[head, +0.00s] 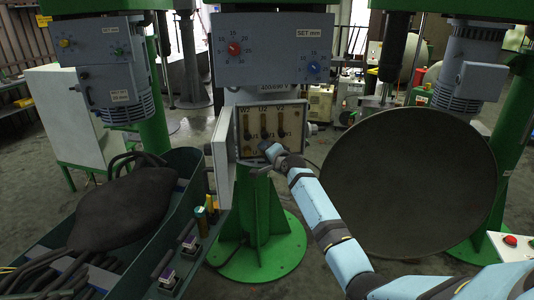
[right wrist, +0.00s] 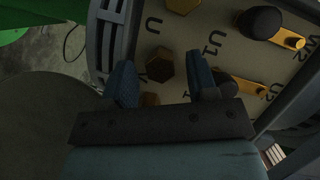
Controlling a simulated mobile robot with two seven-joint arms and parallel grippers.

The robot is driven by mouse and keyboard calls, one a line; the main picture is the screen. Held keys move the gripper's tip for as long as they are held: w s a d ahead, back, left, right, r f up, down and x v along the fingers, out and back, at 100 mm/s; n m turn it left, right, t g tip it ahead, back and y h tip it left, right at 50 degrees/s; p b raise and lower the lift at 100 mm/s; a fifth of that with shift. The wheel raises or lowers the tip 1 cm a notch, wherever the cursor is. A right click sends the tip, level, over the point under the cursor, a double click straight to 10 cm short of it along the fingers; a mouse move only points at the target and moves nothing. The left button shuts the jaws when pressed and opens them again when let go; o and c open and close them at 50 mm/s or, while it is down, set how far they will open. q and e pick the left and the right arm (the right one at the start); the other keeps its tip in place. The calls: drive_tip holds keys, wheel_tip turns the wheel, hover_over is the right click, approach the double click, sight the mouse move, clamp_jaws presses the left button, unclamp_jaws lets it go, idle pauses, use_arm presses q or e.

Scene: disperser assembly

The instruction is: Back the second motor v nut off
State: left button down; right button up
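The terminal box (head: 272,130) stands open on the middle green machine, with posts and labels such as U1 and V1 on its pale board. My right gripper (head: 270,151) is at the lower part of the box. In the right wrist view my right gripper (right wrist: 162,72) has its two blue fingers apart. A brass hex nut (right wrist: 160,65) shows in the gap between the fingertips; I cannot tell whether they touch it. A label beside it, perhaps V, is partly covered by the left finger. My left gripper is not in view.
The box's open door (head: 222,155) stands at its left. A large dark disc (head: 408,180) is close to the right of my arm. A green tray (head: 185,205) with a dark bulky object (head: 120,212) and cables lies at left. Black posts on yellow bars (right wrist: 262,22) flank the nuts.

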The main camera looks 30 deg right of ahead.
drive_tip(key=shift+s, duration=0.1)
drive_tip(key=s+r+b, duration=0.2)
drive_tip(key=s, duration=1.1)
drive_tip(key=shift+s+a+r, duration=0.15)
drive_tip(key=shift+s+a, duration=0.1)
drive_tip(key=shift+a, duration=0.2)
